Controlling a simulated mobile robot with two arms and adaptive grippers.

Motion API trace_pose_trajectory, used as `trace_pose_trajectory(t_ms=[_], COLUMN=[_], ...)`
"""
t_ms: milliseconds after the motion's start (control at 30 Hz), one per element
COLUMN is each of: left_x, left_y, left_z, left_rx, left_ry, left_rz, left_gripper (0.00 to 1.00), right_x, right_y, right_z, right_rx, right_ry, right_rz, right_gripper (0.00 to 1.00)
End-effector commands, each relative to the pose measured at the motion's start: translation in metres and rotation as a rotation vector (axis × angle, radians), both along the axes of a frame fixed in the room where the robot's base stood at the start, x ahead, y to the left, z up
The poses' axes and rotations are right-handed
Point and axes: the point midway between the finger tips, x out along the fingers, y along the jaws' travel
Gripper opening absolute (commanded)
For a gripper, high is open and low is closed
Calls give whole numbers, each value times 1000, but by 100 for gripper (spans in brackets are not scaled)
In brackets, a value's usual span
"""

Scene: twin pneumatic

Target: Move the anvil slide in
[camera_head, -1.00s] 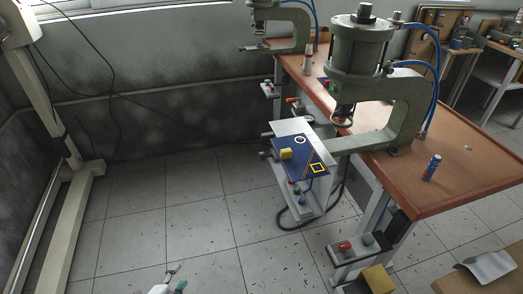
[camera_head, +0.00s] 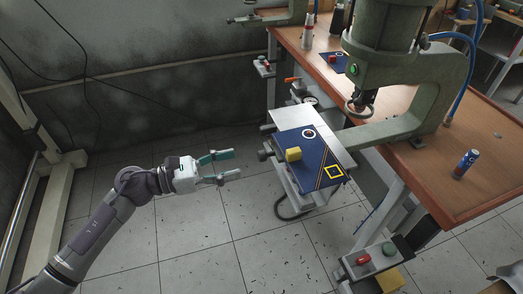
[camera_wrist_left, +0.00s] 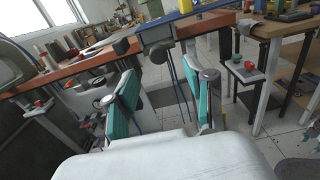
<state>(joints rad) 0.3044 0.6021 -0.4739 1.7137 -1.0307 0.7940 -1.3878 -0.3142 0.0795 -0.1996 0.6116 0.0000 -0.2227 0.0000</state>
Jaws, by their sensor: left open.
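The anvil slide (camera_head: 333,140), a pale metal plate, sticks out from the near press over the table's left edge. A dark blue board (camera_head: 318,160) lies on it with a yellow block (camera_head: 293,154), a white ring and a yellow square outline. Dark knobs (camera_head: 264,154) show at its left end; one shows in the wrist view (camera_wrist_left: 160,52), ahead of the fingers. My left gripper (camera_head: 236,164) is open and empty, left of the knobs and apart from them. Its teal fingers also show in the wrist view (camera_wrist_left: 163,92). My right gripper is not in view.
The green press (camera_head: 382,40) stands on the brown table (camera_head: 425,175), and a second press is behind it. A blue can (camera_head: 465,164) stands on the table. A box with red and green buttons (camera_head: 375,258) hangs at the table's near end. The floor around my left arm is clear.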

Motion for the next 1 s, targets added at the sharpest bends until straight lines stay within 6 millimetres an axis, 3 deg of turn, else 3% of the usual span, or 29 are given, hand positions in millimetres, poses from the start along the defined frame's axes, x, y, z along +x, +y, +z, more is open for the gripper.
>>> trace_pose_trajectory(t_ms=[200,400,833,1000], left_x=[15,24,26,26], left_y=[-45,-70,-79,-79], left_z=[4,2,0,0], left_rx=[-4,-3,-2,-2], left_ry=[2,3,3,3], left_rz=[2,3,3,3], left_gripper=[54,54,54,26], right_x=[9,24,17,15], right_y=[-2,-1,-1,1], right_z=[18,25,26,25], right_rx=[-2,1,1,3], right_ry=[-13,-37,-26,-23], right_rz=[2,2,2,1], right_gripper=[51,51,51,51])
